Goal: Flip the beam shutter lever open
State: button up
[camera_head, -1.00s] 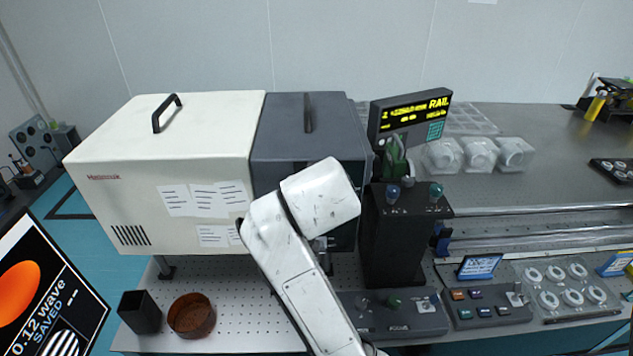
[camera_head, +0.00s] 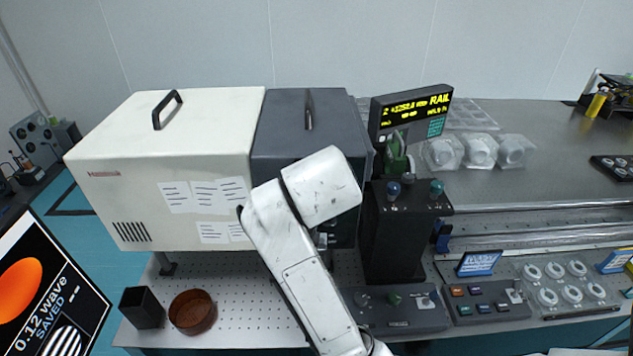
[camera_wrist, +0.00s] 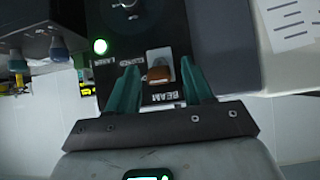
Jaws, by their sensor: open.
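The beam shutter lever (camera_wrist: 160,74) has an orange-brown tip on a pale base. It sits on a black panel (camera_wrist: 158,32) above an upside-down BEAM label in the wrist view. My gripper (camera_wrist: 158,68) is open, with one teal finger on each side of the lever. I cannot tell whether either finger touches it. Which position the lever is in is not clear. In the head view my white arm hides the lever and most of the gripper in front of the dark grey housing (camera_head: 275,130).
A black column with knobs (camera_head: 395,240) stands close to the right of my arm. A white housing (camera_head: 110,200) is at left. A brown bowl (camera_head: 192,312) and black cup (camera_head: 141,308) stand on the perforated table.

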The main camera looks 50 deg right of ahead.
jog(key=v, duration=1)
jog(key=shift+a+r, duration=0.2)
jog(key=shift+s, duration=0.2)
dwell(0.5)
notch_tip(320, 180, down, 12)
jog(key=n+y+b, duration=0.2)
jog(key=n, duration=0.2)
jog(key=s+a+f+n+g+y+b, duration=0.1)
jog(key=s+a+f+n+y, duration=0.1)
jog(key=s+f, duration=0.3)
jog(key=s+a+f+n+g+y+b, duration=0.1)
jog(key=s+f, duration=0.4)
jog(key=f, duration=0.8)
jog(key=s+a+f+n+g+y+b, duration=0.1)
jog(key=s+a+f+n+g+y, duration=0.1)
jog(key=f, duration=0.8)
jog(key=s+a+g+y, duration=0.1)
jog(key=s+a, duration=0.1)
jog(key=s, duration=0.1)
jog(key=shift+s+n, duration=0.2)
jog(key=shift+n, duration=0.1)
jog(key=shift+a+f, duration=0.1)
jog(key=shift+f, duration=0.05)
